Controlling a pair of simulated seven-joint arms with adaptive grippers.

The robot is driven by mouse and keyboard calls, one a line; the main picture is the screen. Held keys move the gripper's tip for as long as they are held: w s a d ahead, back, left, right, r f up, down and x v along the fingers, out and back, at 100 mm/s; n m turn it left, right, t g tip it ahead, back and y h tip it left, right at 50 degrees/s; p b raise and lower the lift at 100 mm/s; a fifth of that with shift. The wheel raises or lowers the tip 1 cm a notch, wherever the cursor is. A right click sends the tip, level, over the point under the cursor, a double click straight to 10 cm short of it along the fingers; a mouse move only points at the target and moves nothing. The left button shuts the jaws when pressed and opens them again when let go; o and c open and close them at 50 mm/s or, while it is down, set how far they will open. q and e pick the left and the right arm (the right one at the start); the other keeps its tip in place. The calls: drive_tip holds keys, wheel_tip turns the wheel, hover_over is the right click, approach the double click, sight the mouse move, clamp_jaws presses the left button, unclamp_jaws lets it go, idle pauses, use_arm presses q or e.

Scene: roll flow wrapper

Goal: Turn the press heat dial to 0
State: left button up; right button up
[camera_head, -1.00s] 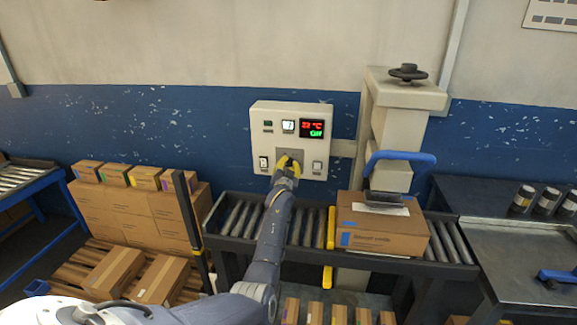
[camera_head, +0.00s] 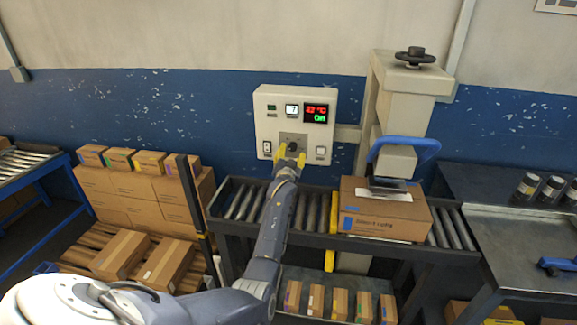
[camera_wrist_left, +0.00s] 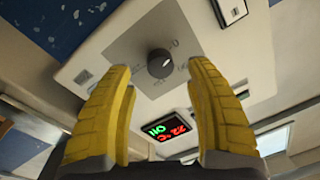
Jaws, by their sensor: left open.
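The heat dial (camera_wrist_left: 160,63) is a small dark round knob with a light pointer mark on a grey plate (camera_wrist_left: 140,45). In the head view the dial (camera_head: 292,147) sits low on the cream control box (camera_head: 264,104). My left gripper (camera_head: 291,157) is in front of the box, just below the dial. In the wrist view its yellow fingers (camera_wrist_left: 160,75) are spread apart with the dial visible between and beyond them, and nothing is held. The display (camera_head: 316,113) shows red digits that look like 22 °C and green text that looks like ON. My right gripper is not in view.
Small switches (camera_head: 267,147) and (camera_head: 320,152) flank the dial plate. The press (camera_head: 398,115) with a blue handle (camera_head: 412,146) stands to the right. A carton (camera_head: 383,210) sits on the roller conveyor (camera_head: 310,212) below. Stacked cartons (camera_head: 130,187) stand at left.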

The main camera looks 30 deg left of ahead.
use_arm(q)
drive_tip(key=v, duration=0.8)
drive_tip(key=shift+s, duration=0.4)
drive_tip(key=shift+d+f, duration=0.1)
drive_tip(key=shift+d, duration=0.05)
